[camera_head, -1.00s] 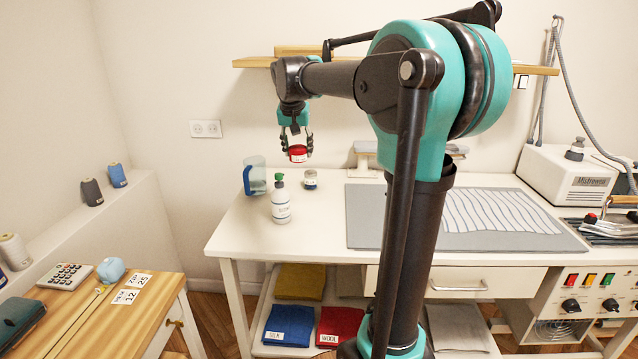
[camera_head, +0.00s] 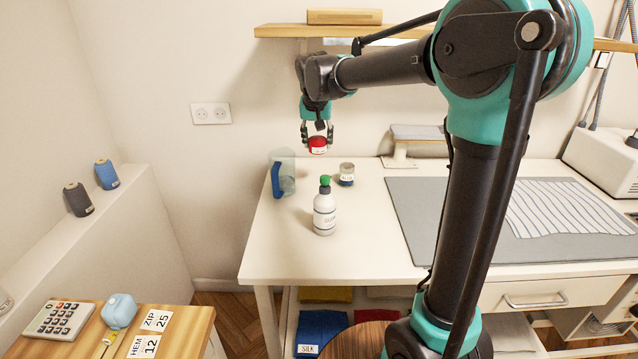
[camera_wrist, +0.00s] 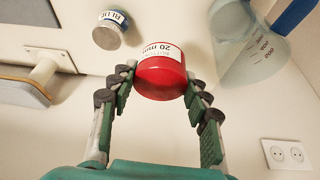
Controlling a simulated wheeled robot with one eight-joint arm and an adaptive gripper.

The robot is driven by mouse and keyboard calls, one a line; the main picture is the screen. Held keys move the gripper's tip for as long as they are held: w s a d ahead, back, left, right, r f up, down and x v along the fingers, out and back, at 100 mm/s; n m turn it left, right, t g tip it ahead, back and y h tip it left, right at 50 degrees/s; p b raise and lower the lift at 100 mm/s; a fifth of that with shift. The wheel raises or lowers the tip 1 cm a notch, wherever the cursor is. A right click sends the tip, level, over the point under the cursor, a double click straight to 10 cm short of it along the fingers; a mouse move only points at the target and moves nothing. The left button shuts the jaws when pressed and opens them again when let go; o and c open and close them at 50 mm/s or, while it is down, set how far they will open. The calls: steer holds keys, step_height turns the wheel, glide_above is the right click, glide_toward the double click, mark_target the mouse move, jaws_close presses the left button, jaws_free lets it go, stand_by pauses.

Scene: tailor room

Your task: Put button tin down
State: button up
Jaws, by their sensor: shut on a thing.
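The button tin (camera_head: 317,145) is a small red round tin with a white label that reads "20 mm" in the wrist view (camera_wrist: 160,78). My gripper (camera_head: 317,138) is shut on it, with a finger on each side. In the head view the tin is in the air above the back left part of the white table (camera_head: 275,250). In the wrist view my gripper (camera_wrist: 160,85) has green finger pads, and the tin sits between the fingertips. The far side of the tin is hidden.
A measuring jug (camera_head: 287,172), a white bottle with green cap (camera_head: 324,212) and a small labelled jar (camera_head: 346,174) stand below the tin. A grey mat (camera_head: 430,225) lies to the right. A wooden shelf (camera_head: 285,31) runs above. The table's front left is clear.

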mark_target(316, 154)
step_height(316, 154, down, 14)
steer(key=shift+r, duration=0.2)
steer(key=shift+f, duration=0.1)
stand_by(0.3)
steer(key=o, duration=1.2)
steer(key=v, duration=1.2)
